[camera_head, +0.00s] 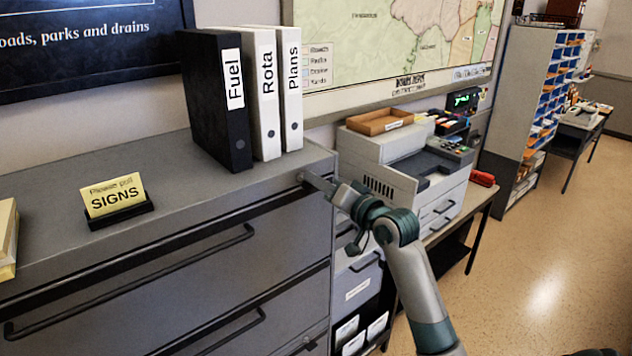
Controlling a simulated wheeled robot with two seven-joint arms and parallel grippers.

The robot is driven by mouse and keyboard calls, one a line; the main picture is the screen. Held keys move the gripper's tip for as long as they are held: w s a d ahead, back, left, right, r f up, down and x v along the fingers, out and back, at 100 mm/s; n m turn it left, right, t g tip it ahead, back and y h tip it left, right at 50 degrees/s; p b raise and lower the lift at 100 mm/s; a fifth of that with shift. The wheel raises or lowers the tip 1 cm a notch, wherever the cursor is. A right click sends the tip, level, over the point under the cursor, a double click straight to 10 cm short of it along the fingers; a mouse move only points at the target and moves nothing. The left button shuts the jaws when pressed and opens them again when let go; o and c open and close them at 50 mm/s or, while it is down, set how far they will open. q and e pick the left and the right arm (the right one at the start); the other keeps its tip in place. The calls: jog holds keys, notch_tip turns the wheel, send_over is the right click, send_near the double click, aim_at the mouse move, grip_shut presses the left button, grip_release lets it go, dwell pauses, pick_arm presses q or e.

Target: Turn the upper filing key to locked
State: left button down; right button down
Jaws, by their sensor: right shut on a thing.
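The grey filing cabinet (285,245) fills the left and middle of the head view, with wide drawers and long dark handles. The upper filing key (301,177) is at the top right corner of its front, small and mostly hidden by my gripper. My right gripper (312,181) reaches in from the lower right and is shut on the key. I cannot tell which way the key is turned. My left gripper is out of view.
Fuel (217,105), Rota (264,100) and Plans (291,90) binders and a yellow SIGNS card (112,197) stand on the cabinet. A printer (405,170) stands close to its right, behind my arm. Open floor (540,240) lies at the right.

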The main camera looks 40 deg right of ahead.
jog(key=shift+d+f+m, duration=0.1)
jog(key=shift+f+m, duration=0.05)
jog(key=shift+m, duration=1.45)
jog(key=shift+d+f+m, duration=0.1)
jog(key=shift+f+m, duration=0.05)
jog(key=shift+m, duration=1.45)
jog(key=shift+f+m, duration=0.15)
jog(key=shift+m, duration=1.45)
jog(key=c, duration=1.9)
grip_release()
jog(key=shift+o, duration=0.2)
jog(key=shift+s, duration=0.2)
jog(key=s+d+b, duration=0.1)
jog(key=s+b, duration=0.5)
jog(key=s, duration=1.1)
jog(key=shift+d, duration=0.25)
